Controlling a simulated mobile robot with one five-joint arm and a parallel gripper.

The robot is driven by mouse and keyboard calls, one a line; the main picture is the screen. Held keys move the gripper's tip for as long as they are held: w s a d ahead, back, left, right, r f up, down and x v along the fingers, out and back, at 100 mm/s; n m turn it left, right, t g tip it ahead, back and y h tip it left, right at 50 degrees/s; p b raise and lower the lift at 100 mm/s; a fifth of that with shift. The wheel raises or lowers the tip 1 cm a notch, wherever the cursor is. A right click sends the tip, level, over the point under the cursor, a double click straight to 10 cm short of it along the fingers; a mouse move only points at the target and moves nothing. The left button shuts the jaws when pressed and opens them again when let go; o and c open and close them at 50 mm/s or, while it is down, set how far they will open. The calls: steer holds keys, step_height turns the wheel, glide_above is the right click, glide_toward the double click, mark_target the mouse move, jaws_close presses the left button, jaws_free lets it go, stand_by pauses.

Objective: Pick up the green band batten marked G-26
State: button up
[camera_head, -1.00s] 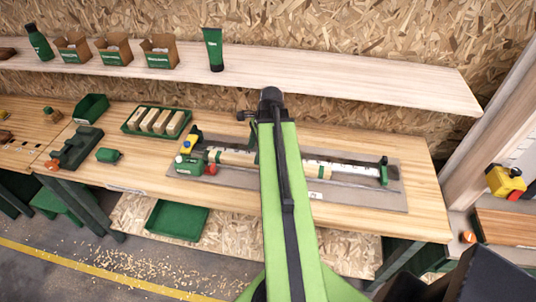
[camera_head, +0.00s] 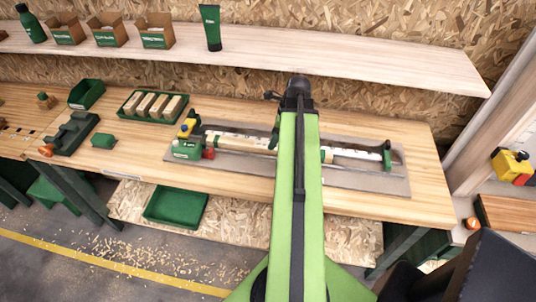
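A long pale batten (camera_head: 240,143) with green bands lies in a clamp-like fixture on a grey base plate (camera_head: 380,182) on the workbench. A band shows just right of my arm (camera_head: 327,155). The mark G-26 cannot be read. My green arm reaches up across the middle of the batten and hides part of it. My gripper (camera_head: 275,135) is mostly hidden behind the arm. Only a dark piece shows at the arm's left side, over the batten. I cannot tell whether it touches the batten or whether its fingers are open.
The workbench (camera_head: 420,205) has a green tray of wooden blocks (camera_head: 155,105) and a dark green tool (camera_head: 72,134) at left. A shelf (camera_head: 330,68) with cartons and a green tube (camera_head: 210,27) runs behind. A green bin (camera_head: 175,205) sits below. A yellow-and-red device (camera_head: 510,167) is at right.

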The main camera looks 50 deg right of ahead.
steer(key=b+x, duration=0.5)
steer(key=shift+w+d+f, duration=0.1)
steer(key=shift+w+f, duration=0.05)
steer(key=shift+w, duration=0.1)
steer(key=shift+r, duration=0.25)
jaws_close()
